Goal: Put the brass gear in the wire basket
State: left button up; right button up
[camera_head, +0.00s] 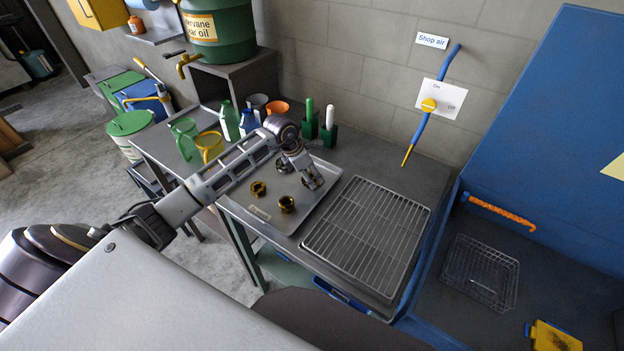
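Two brass-coloured, ring-like gears lie on the metal tray: one gear (258,188) to the left and another gear (287,204) nearer the front. A darker part (284,165) shows at the tray's back, partly covered by my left arm. My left gripper (313,182) points down over the tray's right side, to the right of both gears and apart from them. Whether its fingers are open or hold something is too small to tell. The wire basket (480,272) stands at the right on a dark surface and looks empty. My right gripper is not in view.
The metal tray (262,216) lies beside a wire rack (367,235) on the bench. A yellow object (555,337) lies front right.

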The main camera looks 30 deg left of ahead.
aim_at(311, 175)
pick_arm(q)
jog(key=shift+s, duration=0.2)
jog(key=c, duration=0.7)
jog(key=shift+f, duration=0.15)
grip_shut()
jog(key=shift+s+f, duration=0.1)
jog(key=shift+r, duration=0.55)
jog(key=r, duration=0.2)
jog(key=r+b, duration=0.1)
jog(key=r, duration=0.5)
jog(key=shift+w, duration=0.35)
jog(key=shift+r, duration=0.7)
